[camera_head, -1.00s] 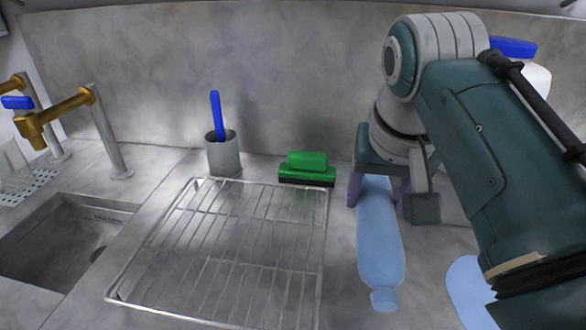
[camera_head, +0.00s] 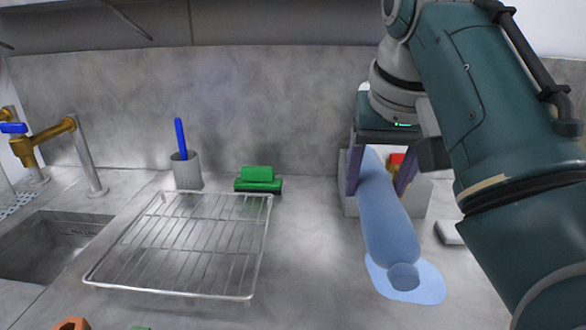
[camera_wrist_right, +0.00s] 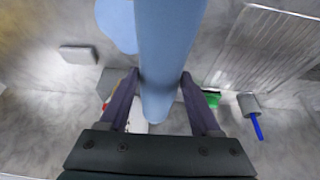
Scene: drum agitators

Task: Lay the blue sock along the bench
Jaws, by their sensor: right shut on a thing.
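The blue sock (camera_head: 388,215) is a long, rounded, stuffed-looking tube. My right gripper (camera_head: 378,180) is shut on its far end, with a purple finger on each side. The sock's near end reaches toward me over a flat light-blue patch (camera_head: 432,285) on the bench (camera_head: 310,260). I cannot tell whether the sock touches the patch. In the right wrist view the sock (camera_wrist_right: 168,40) runs up between the fingers of the gripper (camera_wrist_right: 160,78), and the patch (camera_wrist_right: 117,22) shows beside it. My left gripper is out of view.
A wire rack (camera_head: 185,245), green brush (camera_head: 258,180) and grey cup (camera_head: 187,171) with a blue handle stand left of the sock. A sink (camera_head: 55,245) is farther left. A pale box (camera_head: 420,195) is behind the gripper; a grey block (camera_head: 449,232) is to its right.

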